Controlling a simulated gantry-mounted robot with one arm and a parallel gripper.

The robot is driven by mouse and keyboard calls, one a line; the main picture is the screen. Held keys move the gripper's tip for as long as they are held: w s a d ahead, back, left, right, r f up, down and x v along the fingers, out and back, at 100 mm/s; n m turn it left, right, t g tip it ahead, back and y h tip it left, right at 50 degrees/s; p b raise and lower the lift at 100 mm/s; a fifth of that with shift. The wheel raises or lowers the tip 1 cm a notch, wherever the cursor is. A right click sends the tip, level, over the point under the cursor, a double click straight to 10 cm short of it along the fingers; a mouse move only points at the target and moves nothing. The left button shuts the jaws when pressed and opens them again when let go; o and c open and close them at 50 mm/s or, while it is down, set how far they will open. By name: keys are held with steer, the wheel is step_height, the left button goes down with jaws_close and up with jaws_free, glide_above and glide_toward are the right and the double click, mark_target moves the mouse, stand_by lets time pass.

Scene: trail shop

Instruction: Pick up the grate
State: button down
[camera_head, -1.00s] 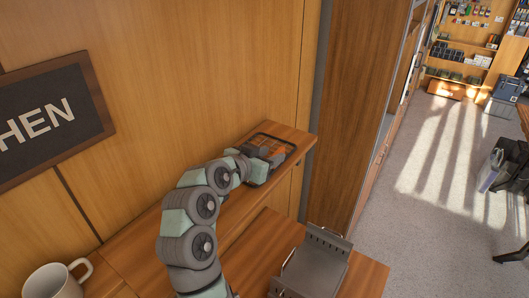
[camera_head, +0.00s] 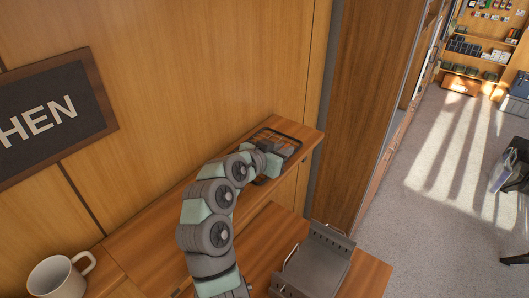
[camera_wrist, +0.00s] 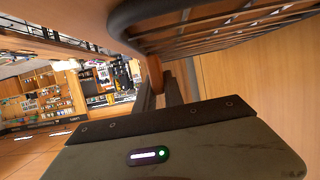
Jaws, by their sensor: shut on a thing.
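The grate (camera_head: 294,140) is a dark-rimmed rack with rounded corners and thin bars, at the right end of the wooden wall shelf in the head view. In the wrist view the grate (camera_wrist: 185,30) fills the top, its rim and bars close above my fingers. My gripper (camera_head: 270,162) is at the grate's near side in the head view. In the wrist view my gripper (camera_wrist: 158,88) is shut on a brown, wood-coloured part at the grate's edge. Its wrist covers part of the grate in the head view. I cannot tell whether the grate touches the shelf.
The wooden shelf (camera_head: 190,205) runs along the panelled wall. A white mug (camera_head: 58,278) stands at lower left. A grey metal tray-like stand with handles (camera_head: 318,265) sits on the lower wooden surface. A tall wooden cabinet (camera_head: 368,100) rises right of the shelf.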

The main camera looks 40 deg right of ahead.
steer(key=shift+r, duration=0.1)
stand_by(0.6)
step_height(320, 180, up, 20)
steer(key=b, duration=0.4)
